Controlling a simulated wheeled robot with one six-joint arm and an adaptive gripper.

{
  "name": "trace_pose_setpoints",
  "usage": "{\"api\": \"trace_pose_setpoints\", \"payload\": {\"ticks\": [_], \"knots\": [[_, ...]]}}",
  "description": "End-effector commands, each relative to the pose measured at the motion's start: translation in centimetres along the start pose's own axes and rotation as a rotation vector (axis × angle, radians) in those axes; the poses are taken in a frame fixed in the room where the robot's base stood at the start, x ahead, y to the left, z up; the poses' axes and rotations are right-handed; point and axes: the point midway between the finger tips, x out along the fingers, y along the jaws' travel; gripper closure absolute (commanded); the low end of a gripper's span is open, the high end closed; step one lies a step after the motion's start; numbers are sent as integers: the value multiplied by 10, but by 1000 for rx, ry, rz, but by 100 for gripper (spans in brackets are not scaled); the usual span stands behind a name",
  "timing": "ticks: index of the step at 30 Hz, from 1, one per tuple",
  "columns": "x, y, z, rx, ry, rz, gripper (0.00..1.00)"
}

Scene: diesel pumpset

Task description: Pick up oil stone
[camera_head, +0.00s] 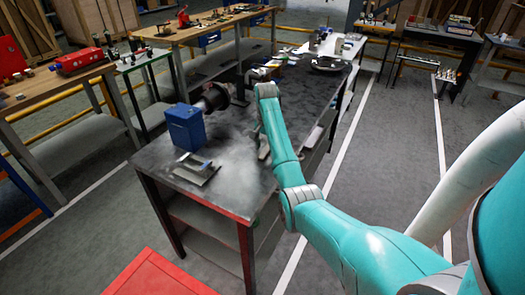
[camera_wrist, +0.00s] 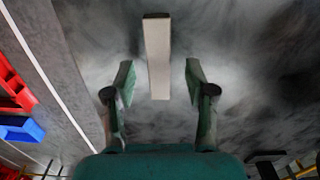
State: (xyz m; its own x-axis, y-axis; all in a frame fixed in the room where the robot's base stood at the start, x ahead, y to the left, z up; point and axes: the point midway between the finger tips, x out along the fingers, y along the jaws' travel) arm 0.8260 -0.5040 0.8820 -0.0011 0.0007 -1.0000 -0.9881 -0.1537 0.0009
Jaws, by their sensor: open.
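A long pale grey-white bar, which looks like the oil stone (camera_wrist: 158,50), lies on the dark, smudged tabletop in the wrist view. Its far end is dark. My gripper (camera_wrist: 160,82) is open in the wrist view. One green finger stands on each side of the bar's near end, with a clear gap on both sides. Neither finger touches the bar. In the head view my arm reaches over the dark workbench (camera_head: 235,200); the gripper is mostly hidden and I cannot make out the stone for certain there.
On the bench stand a blue box (camera_head: 185,127), a dark cylindrical motor-like part (camera_head: 215,97), a small metal plate with parts (camera_head: 196,170) and a round dark disc (camera_head: 328,63). A red cabinet (camera_head: 155,275) stands in front. The bench's front corner is mostly clear.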

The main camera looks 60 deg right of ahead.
Motion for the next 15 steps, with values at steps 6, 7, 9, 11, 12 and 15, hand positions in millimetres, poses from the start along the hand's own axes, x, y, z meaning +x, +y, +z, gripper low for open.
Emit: {"api": "trace_pose_setpoints", "payload": {"ticks": [6, 7, 9, 11, 12, 15], "knots": [[13, 4, 1, 3, 1, -1, 45], [13, 4, 1, 3, 1, -1, 45], [13, 4, 1, 3, 1, -1, 45], [13, 4, 1, 3, 1, -1, 45], [13, 4, 1, 3, 1, -1, 50], [13, 4, 1, 3, 1, 0, 75]]}}
